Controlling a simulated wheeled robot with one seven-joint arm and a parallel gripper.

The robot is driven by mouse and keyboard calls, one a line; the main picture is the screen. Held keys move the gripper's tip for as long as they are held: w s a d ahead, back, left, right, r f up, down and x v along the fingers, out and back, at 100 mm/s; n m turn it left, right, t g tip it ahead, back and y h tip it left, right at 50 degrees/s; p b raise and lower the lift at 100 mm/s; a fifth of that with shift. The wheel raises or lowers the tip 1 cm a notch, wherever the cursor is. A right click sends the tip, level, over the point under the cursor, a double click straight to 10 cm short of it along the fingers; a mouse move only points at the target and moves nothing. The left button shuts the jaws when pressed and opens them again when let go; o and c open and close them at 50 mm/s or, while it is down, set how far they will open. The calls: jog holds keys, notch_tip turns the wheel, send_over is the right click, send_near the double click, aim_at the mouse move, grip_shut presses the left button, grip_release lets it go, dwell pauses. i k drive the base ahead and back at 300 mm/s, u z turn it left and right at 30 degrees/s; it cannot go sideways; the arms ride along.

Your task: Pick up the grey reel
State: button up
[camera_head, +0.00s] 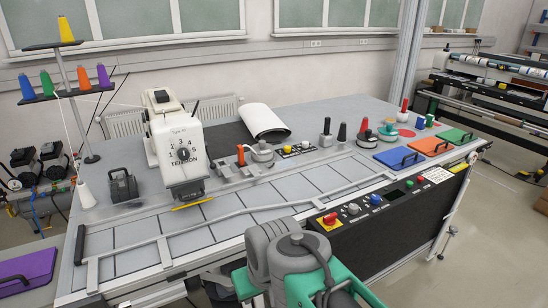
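No thing in the head view is plainly a grey reel. One possible match is a small grey round piece with a red upright top (403,114), at the back right of the bench. Another is a round grey part (262,152) on a fixture with an orange handle, near the middle of the bench. I cannot tell whether either is the reel. My grey and green arm shows at the bottom centre, in front of the bench's front edge. My gripper's fingers do not show.
The grey workbench (225,207) carries a white sewing machine (177,150), a white roll (265,121), several knobbed tools and blue, orange and green pads at right. A thread stand (75,105) rises at left. A low rail runs along the front; the gridded strip behind it is mostly clear.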

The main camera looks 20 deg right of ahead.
aim_at(265, 150)
jog(key=z, duration=0.25)
jog(key=i, duration=1)
